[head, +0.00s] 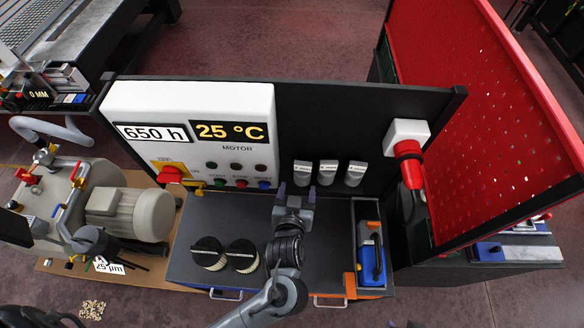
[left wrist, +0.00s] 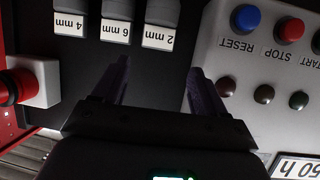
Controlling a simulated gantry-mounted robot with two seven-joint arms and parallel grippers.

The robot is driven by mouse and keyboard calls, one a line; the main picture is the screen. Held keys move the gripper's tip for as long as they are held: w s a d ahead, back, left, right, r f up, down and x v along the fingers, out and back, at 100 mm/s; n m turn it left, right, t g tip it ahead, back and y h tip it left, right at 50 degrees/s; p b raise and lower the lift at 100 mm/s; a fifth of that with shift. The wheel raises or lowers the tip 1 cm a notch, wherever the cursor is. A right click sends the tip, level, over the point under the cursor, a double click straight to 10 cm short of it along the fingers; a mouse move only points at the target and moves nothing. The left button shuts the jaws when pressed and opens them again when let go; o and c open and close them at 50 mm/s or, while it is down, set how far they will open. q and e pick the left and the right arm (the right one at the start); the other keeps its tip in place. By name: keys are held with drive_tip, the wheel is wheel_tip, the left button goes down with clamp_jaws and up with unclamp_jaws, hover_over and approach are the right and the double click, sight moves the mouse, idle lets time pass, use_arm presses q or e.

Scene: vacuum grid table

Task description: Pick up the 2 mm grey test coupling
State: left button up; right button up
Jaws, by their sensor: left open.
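The 2 mm grey test coupling (head: 303,173) is the leftmost of three grey couplings on the black upright panel in the head view. In the left wrist view, which is upside down, the 2 mm coupling (left wrist: 162,12) shows at the top with its white label, to the right of the 6 mm one. My left gripper (head: 297,193) is open and empty, just in front of and below the 2 mm coupling. Its two dark fingers (left wrist: 160,72) are spread below the label in the wrist view, apart from the coupling. My right gripper is not in view.
The 6 mm coupling (head: 328,173) and 4 mm coupling (head: 355,173) stand close on the right. A white control box (head: 190,108) with buttons is on the left. Two black knobbed parts (head: 225,254) and a blue tool (head: 371,255) sit on the dark bench top (head: 200,215).

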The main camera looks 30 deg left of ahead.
sight(303, 166)
use_arm(q)
drive_tip(key=shift+w+r+p+x, duration=0.15)
drive_tip(key=shift+p+x, duration=0.1)
drive_tip(key=shift+x, duration=1.35)
drive_tip(key=shift+r+p+x, duration=0.15)
drive_tip(key=shift+p+x, duration=0.1)
drive_tip(key=shift+x, duration=1.3)
drive_tip(key=shift+w+r+p+x, duration=0.15)
drive_tip(key=shift+p+x, duration=0.1)
drive_tip(key=shift+x, duration=1.35)
drive_tip(key=shift+w+f, duration=0.25)
drive_tip(key=shift+w, duration=0.2)
drive_tip(key=c, duration=1.2)
clamp_jaws()
drive_tip(key=shift+r, duration=0.1)
